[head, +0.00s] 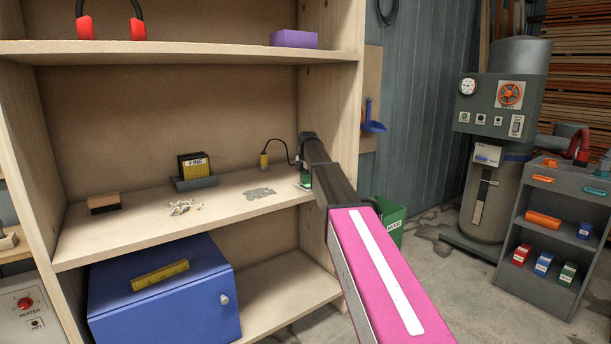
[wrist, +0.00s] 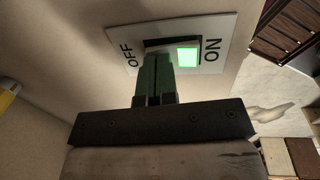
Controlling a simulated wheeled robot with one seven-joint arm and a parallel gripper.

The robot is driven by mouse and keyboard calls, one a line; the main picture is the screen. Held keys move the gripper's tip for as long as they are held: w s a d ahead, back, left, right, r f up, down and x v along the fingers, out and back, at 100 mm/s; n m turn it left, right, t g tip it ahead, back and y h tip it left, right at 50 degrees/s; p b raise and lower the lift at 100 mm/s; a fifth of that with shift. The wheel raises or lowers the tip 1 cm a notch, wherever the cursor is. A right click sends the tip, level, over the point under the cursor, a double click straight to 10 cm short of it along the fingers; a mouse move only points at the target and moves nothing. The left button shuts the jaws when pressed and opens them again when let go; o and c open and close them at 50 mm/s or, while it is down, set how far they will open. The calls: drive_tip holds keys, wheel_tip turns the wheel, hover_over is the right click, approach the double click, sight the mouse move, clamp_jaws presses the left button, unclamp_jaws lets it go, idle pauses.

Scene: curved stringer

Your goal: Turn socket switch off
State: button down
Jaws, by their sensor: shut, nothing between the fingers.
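The socket switch (wrist: 187,57) shows in the wrist view as a white plate marked OFF and ON, with a lit green part on the ON side and a dark part toward OFF. My gripper (wrist: 158,60) is shut, its green fingertips at the dark part near the plate's middle. I cannot tell whether they touch it. In the head view my pink and dark arm reaches to the shelf's right inner wall, and my gripper (head: 305,172) is mostly hidden by the arm there. The switch is largely hidden in that view.
The shelf board (head: 130,225) holds a brush (head: 104,203), a FINE box (head: 194,168), small loose pieces (head: 184,208) and a yellow plug-like item (head: 264,161) on a black cord. A blue cabinet (head: 190,295) stands below. A green bin (head: 391,222) stands right of the shelf.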

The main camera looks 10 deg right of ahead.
drive_tip(key=shift+f, duration=0.2)
idle(0.3)
drive_tip(key=shift+s+d+r, duration=0.2)
drive_tip(key=shift+s+d, duration=0.15)
drive_tip(key=shift+s, duration=0.3)
